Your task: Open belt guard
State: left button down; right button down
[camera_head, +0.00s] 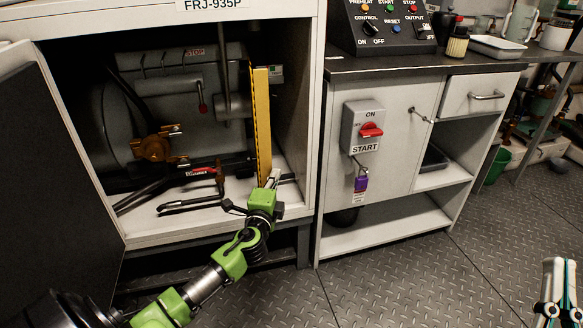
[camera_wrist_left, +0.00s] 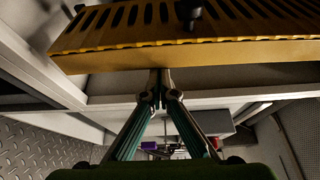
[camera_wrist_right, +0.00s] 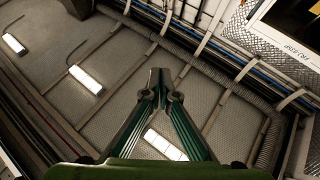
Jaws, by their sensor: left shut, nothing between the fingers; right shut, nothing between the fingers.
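The yellow belt guard (camera_head: 262,125) stands upright at the right side inside the open white cabinet, seen nearly edge-on. In the left wrist view the slotted guard (camera_wrist_left: 120,55) crosses the top, with a dark knob (camera_wrist_left: 188,9) on it. My left gripper (camera_head: 274,177) is shut and empty at the guard's lower end; its fingertips (camera_wrist_left: 160,77) appear at the guard's near edge. I cannot tell whether they touch it. My right gripper (camera_head: 557,270) is shut and empty at the lower right, far from the guard; its tips (camera_wrist_right: 159,77) show in the right wrist view.
A dark cabinet door (camera_head: 55,165) stands open at the left. Pipes and a valve (camera_head: 155,148) lie inside, left of the guard. To the right is a white bench (camera_head: 398,205) with a red switch (camera_head: 371,130) and purple padlock (camera_head: 361,184). The metal floor (camera_head: 430,285) in front is clear.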

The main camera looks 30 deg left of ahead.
aim_at(267, 143)
pick_arm(q)
jog(key=shift+s+a+h, duration=0.3)
jog(key=shift+s+a, duration=0.5)
jog(key=shift+s, duration=0.3)
notch_tip(267, 143, up, 10)
dwell(0.4)
